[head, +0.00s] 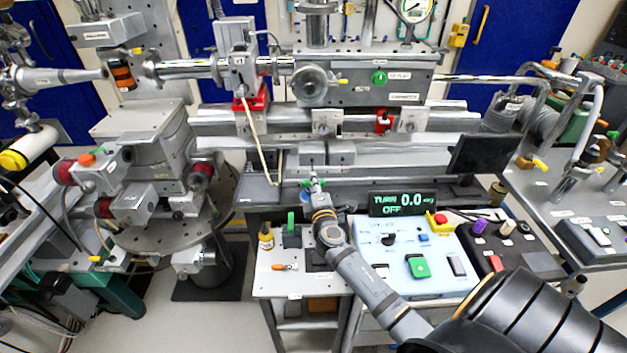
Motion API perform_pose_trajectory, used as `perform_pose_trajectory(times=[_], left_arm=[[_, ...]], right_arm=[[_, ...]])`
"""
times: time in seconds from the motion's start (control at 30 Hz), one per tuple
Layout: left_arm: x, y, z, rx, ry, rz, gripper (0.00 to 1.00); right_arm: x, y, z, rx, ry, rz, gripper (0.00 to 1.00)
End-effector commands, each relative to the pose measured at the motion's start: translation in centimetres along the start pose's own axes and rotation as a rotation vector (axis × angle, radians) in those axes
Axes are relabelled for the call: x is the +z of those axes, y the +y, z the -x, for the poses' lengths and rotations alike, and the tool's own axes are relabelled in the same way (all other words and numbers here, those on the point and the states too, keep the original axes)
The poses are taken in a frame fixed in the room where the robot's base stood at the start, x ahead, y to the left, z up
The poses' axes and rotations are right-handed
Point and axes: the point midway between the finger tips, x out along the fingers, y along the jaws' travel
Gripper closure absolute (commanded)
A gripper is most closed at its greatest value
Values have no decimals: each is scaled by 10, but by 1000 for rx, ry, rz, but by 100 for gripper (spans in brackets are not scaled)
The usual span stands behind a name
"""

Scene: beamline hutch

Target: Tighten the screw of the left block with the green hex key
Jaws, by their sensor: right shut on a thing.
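Two small grey blocks sit side by side below the rail: the left block (312,154) and the right block (342,153). My right gripper (314,182) reaches up from the lower right and is just below the left block. It is shut on the green hex key (307,183), of which only small green parts show. The key's tip and the screw are too small or hidden, so I cannot tell whether they touch. A dark display (402,203) reads "TURN 0.0 deg" and "OFF". My left gripper is out of view.
A pale blue control box (445,256) with a green switch stands right of my right arm. On the small bench (270,284) are a brown bottle (266,237), a green-topped item (291,225) and an orange-tipped item (285,267). A cream cable (258,145) hangs left of the blocks.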

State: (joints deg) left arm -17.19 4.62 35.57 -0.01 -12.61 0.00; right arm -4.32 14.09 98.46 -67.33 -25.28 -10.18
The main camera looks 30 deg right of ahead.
Motion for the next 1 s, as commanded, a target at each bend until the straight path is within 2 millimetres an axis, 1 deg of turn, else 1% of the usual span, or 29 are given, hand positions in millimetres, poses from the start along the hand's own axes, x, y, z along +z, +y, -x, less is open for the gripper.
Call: perform_pose_trajectory(times=[0.1, 0.17, 0.3, 0.47, 0.6, 1.0], left_arm=[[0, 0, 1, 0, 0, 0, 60], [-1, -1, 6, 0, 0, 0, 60], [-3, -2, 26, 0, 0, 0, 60], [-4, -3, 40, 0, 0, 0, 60], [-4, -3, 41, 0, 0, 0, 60], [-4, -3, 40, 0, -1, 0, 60]], right_arm=[[0, 1, 0, 0, 0, 3, 100], [0, 3, 0, -4, 0, 26, 100], [0, 7, 0, -25, 0, 152, 100], [0, 5, 0, -46, 0, 295, 100], [0, 2, 0, -51, 0, 344, 100], [0, 0, 0, -51, 0, 343, 100]])
